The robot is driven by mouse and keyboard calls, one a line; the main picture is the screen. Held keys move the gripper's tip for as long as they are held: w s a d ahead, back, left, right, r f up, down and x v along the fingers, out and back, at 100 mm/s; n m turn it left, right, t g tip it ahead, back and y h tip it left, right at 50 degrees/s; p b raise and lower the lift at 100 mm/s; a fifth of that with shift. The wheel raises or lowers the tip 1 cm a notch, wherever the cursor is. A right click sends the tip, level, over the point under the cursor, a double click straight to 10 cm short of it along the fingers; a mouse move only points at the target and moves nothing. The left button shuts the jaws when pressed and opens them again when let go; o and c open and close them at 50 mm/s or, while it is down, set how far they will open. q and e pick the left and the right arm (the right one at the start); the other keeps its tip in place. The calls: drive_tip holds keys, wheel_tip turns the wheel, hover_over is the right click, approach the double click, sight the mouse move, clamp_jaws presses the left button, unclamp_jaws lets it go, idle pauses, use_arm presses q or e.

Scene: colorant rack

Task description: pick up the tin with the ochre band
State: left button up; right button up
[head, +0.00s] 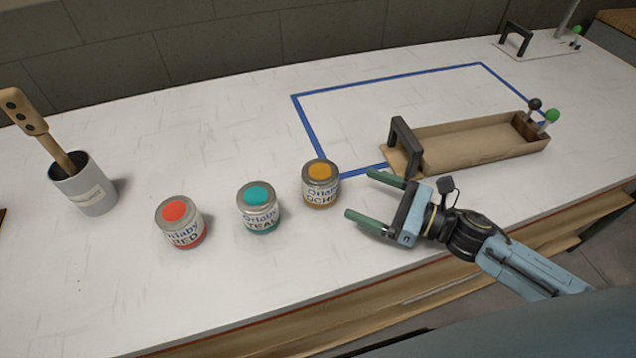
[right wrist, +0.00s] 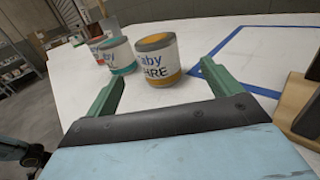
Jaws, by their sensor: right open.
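The tin with the ochre band (head: 320,186) stands upright on the white table, rightmost of three tins in the head view. In the right wrist view the ochre tin (right wrist: 158,60) stands ahead of the fingers, between their lines. My right gripper (head: 367,195) is open and empty, to the right of the ochre tin, with its green fingers pointing towards it and a gap between. The right gripper's fingers (right wrist: 162,88) also show in the right wrist view. My left gripper is not in view.
A teal tin (head: 259,210) and a red tin (head: 180,224) stand left of the ochre one. A cup (head: 88,190) with a wooden-handled tool is farther left. A wooden tray (head: 470,147) with a dark handle lies behind my right gripper, by a blue taped outline (head: 390,80).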

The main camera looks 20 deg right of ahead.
sight(312, 174)
drive_tip(key=x, duration=0.6)
drive_tip(key=shift+s+p, duration=0.1)
drive_tip(key=shift+p, duration=0.2)
drive_tip(key=shift+p+x, duration=0.4)
drive_tip(key=shift+x, duration=2.9)
drive_tip(key=shift+s+a, duration=0.15)
drive_tip(key=shift+c, duration=0.3)
drive_tip(key=c, duration=1.1)
wheel_tip(312, 174, up, 9)
drive_tip(key=shift+r+p, duration=0.1)
drive_tip(key=shift+p, duration=1)
drive_tip(key=shift+r, duration=0.4)
